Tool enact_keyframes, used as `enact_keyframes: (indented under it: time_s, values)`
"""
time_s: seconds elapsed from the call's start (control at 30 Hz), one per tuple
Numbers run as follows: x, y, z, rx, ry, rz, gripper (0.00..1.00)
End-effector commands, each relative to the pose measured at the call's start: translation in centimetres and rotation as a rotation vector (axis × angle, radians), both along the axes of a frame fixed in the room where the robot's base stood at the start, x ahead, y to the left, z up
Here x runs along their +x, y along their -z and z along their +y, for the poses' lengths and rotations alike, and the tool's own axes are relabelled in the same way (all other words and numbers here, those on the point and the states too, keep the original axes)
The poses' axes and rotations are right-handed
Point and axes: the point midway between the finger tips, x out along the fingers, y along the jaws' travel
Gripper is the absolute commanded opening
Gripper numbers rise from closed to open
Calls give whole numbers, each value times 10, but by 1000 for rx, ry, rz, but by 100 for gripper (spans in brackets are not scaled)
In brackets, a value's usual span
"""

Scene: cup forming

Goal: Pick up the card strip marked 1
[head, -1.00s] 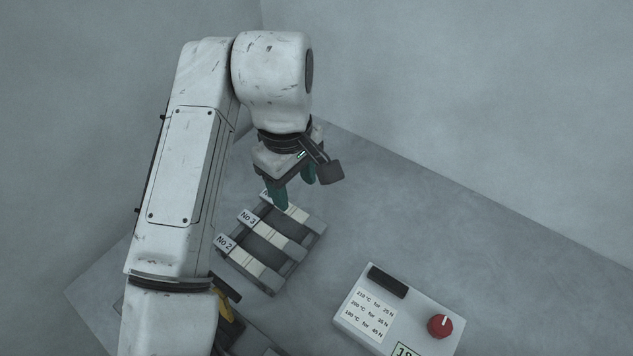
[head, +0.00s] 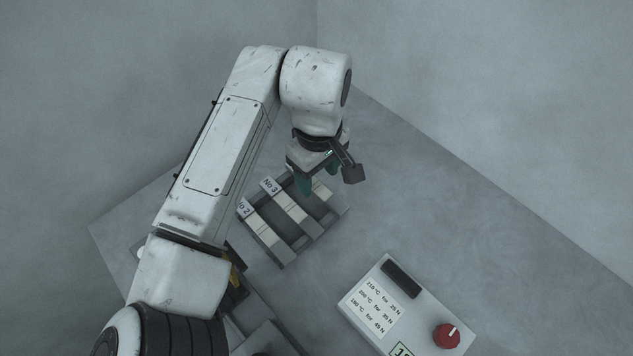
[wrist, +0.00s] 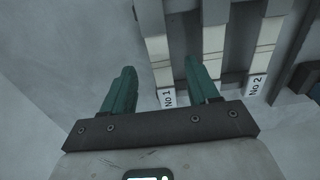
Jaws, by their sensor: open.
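The card strip marked 1 (wrist: 158,48) is pale, with a "No 1" label at its near end, and lies in a dark rack. In the wrist view it runs between the two green fingers of my gripper (wrist: 159,66). In the head view my gripper (head: 319,184) is over the rack's far right end and covers the label; part of the strip (head: 320,191) shows between the fingers. My gripper is open and empty. Whether the fingers are beside the strip or still above it, I cannot tell.
The strip marked 3 (head: 291,208) and the strip marked 2 (head: 264,231) lie parallel in the same rack (head: 283,259). A control box (head: 415,311) with a red knob (head: 447,336) stands at lower right. Bare bench lies between rack and box.

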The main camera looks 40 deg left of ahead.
Motion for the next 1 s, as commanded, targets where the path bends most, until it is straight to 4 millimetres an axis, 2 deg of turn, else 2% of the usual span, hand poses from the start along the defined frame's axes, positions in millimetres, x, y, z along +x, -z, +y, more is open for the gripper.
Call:
enact_keyframes:
  time_s: [0.1,0.2,0.43,1.0]
  values:
    - [0,15,0,-2,-2,1,60]
    - [0,21,0,0,-1,-1,60]
    - [0,21,0,0,0,-1,60]
    - [0,21,0,1,0,-1,5]
